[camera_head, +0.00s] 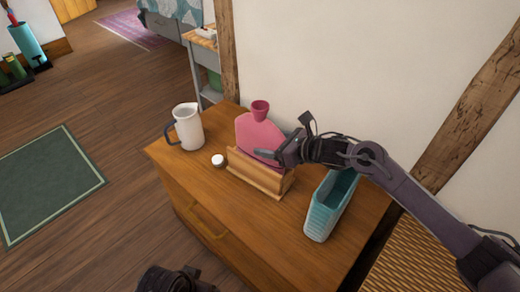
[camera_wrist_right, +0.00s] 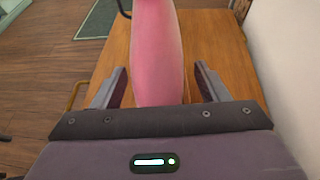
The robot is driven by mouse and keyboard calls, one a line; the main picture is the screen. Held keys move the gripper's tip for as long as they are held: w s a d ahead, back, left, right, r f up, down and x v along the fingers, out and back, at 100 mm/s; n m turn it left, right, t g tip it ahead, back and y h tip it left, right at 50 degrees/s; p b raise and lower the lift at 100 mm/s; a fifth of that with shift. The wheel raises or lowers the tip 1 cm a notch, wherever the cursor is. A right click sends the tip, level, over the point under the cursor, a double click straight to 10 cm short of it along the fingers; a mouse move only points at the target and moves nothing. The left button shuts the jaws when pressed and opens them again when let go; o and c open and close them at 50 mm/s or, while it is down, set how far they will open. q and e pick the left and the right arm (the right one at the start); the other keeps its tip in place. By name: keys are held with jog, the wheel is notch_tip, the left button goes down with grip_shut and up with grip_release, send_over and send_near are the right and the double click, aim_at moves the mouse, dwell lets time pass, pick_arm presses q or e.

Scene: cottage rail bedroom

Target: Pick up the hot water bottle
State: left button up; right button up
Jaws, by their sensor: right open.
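The pink hot water bottle (camera_head: 256,133) stands upright in a wooden holder (camera_head: 258,176) on the wooden dresser, its darker neck on top. My right gripper (camera_head: 279,157) is at the bottle's right side in the head view. In the right wrist view the pink bottle (camera_wrist_right: 157,55) lies between the two fingers of my right gripper (camera_wrist_right: 160,88), with gaps on both sides. The right gripper is open. At the bottom of the head view a dark part of my left arm shows, but its fingers cannot be made out.
A teal basket (camera_head: 329,207) stands at right. The wall rises close behind.

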jog(key=shift+c, duration=0.5)
grip_shut()
jog(key=shift+w+r, duration=0.1)
jog(key=shift+r, duration=0.1)
